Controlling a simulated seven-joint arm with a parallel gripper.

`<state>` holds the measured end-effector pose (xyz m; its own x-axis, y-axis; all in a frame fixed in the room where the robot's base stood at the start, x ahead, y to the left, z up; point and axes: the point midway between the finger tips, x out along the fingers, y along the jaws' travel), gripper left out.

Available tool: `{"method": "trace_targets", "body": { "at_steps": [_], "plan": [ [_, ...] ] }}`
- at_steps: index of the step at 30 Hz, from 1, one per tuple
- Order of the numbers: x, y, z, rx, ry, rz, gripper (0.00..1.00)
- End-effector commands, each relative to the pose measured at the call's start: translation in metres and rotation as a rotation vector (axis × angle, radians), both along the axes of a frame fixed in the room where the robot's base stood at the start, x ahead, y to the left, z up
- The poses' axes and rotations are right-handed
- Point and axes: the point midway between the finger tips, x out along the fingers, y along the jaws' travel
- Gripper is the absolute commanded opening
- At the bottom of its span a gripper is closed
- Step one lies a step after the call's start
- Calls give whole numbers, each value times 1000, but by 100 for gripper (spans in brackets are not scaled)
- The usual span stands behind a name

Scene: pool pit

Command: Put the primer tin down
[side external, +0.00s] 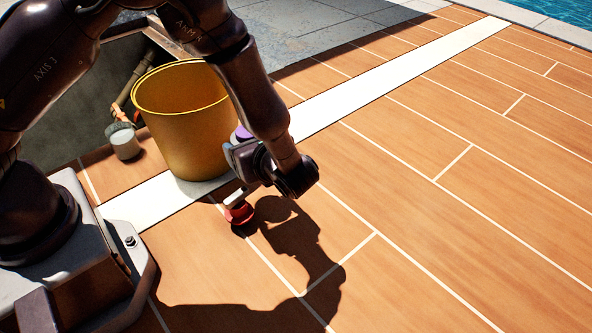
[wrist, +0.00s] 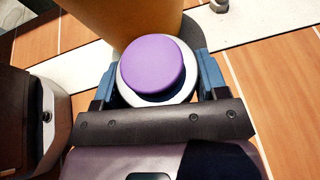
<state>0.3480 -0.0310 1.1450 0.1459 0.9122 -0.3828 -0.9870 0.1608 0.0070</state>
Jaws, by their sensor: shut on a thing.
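The primer tin, a white round tin with a purple lid (wrist: 152,64), sits between the blue fingers of my gripper (wrist: 155,80) in the wrist view. The fingers are shut on it from both sides. In the side view only a bit of the purple lid (side external: 243,131) shows, beside the yellow bucket. My gripper (side external: 240,165) and arm hide most of the tin there. I cannot tell whether its base touches the floor.
The yellow bucket (side external: 185,125) stands close beside my gripper, on the white strip. A red thing (side external: 238,213) shows low under my gripper; I cannot tell whether it is separate. Tiled floor (side external: 450,230) to the right is clear.

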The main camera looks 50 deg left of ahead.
Motion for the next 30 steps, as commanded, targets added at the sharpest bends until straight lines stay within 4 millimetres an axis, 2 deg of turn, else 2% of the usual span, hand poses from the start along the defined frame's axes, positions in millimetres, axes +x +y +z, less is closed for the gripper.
{"method": "trace_targets", "body": {
  "at_steps": [1, 6, 12, 22, 27, 30],
  "plan": [
    [13, 0, -7, 1, -1, 5, 38],
    [52, -4, -24, 1, -2, 5, 38],
    [82, -7, -61, 2, 0, 4, 38],
    [102, -9, -85, 1, 0, 4, 38],
    [102, -9, -109, 1, 0, 3, 38],
    [102, -9, -113, 1, -3, 3, 38]
  ]
}}
